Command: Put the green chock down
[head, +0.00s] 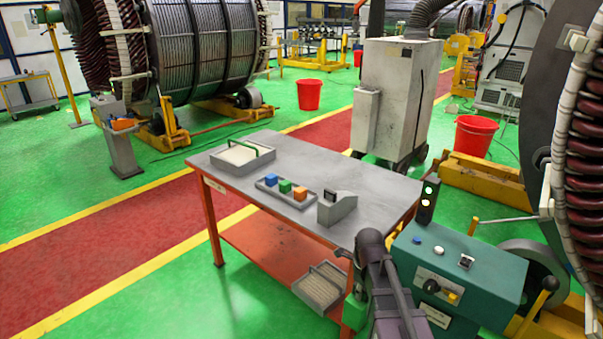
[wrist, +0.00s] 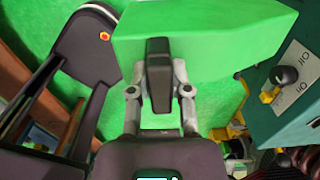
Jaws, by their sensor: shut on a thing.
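The green chock (wrist: 225,38) is a large bright green block with a slanted end, across the top of the wrist view. My gripper (wrist: 159,62) is shut on it, with a dark finger pad lying over its near face. In the head view a piece of the green chock (head: 354,312) shows beside my dark arm, low near the table's front right corner. My arm hides most of the gripper there. The chock appears held above the green floor (wrist: 222,100); its gap to the floor cannot be judged.
A teal control console (head: 462,273) stands close to the right of my arm. An orange-legged workbench (head: 375,190) is to the left, carrying a tray of small coloured blocks (head: 285,186). A yellow-based stator (head: 585,150) is at the right edge. Green floor is clear at lower left.

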